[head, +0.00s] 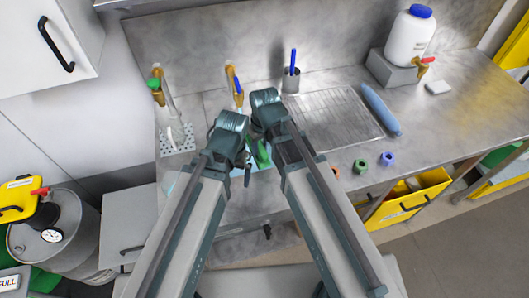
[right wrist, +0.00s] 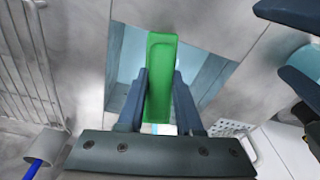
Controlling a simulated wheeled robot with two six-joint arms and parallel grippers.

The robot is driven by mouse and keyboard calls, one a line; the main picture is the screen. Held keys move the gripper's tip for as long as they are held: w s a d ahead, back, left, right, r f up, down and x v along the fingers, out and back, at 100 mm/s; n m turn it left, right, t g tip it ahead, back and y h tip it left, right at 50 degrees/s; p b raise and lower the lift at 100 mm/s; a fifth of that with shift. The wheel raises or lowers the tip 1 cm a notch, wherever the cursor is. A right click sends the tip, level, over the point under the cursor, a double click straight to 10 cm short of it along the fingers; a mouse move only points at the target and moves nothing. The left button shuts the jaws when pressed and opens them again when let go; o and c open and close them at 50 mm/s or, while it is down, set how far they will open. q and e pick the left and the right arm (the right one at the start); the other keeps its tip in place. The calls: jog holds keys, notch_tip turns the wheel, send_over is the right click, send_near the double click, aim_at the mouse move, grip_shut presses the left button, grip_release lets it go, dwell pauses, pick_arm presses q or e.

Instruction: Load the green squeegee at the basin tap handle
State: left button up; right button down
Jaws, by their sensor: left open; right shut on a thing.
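The green squeegee (right wrist: 163,88) is between the two fingers of my right gripper (right wrist: 159,73), which is shut on it. A bit of it shows green in the head view (head: 262,153). It is over the pale blue basin (right wrist: 207,70); I cannot tell if it touches anything. My left gripper (head: 242,168) is open and empty, just left of the right one; its fingers also show at the right of the right wrist view (right wrist: 273,42). A brass tap with a blue handle (head: 238,86) stands behind the grippers. A green-handled tap (head: 153,84) stands farther left.
A grey cup with a blue tool (head: 292,80) stands behind the ribbed drainboard (head: 335,115). A blue roll (head: 380,110) lies right of it. Small coloured pieces (head: 360,166) sit along the front edge. A perforated tray (head: 177,139) is at the left. A white bottle (head: 410,38) stands back right.

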pick_arm(q)
jog(key=shift+f+b, duration=0.65)
jog(key=shift+f, duration=0.05)
pick_arm(e)
jog(key=shift+w+a+f, duration=0.25)
jog(key=shift+w+a, duration=0.25)
jog(key=shift+w, duration=0.55)
jog(key=shift+w+a+f, duration=0.2)
jog(key=shift+w+a, duration=0.3)
jog(key=shift+w, duration=0.6)
jog(key=shift+w+a+f, duration=0.25)
jog(key=shift+w+a, duration=0.25)
jog(key=shift+w, duration=0.55)
jog(key=shift+s, duration=0.1)
jog(key=shift+s+d, duration=0.6)
jog(key=shift+s, duration=0.6)
jog(key=shift+s+d, duration=0.55)
jog(key=shift+s, duration=0.7)
jog(key=shift+s+d, duration=0.6)
jog(key=shift+s, duration=0.6)
pick_arm(q)
notch_tip(320, 180, up, 4)
jog(key=p, duration=0.4)
pick_arm(e)
jog(key=s+d+r, duration=0.2)
jog(key=s+r, duration=0.2)
jog(key=shift+s, duration=0.2)
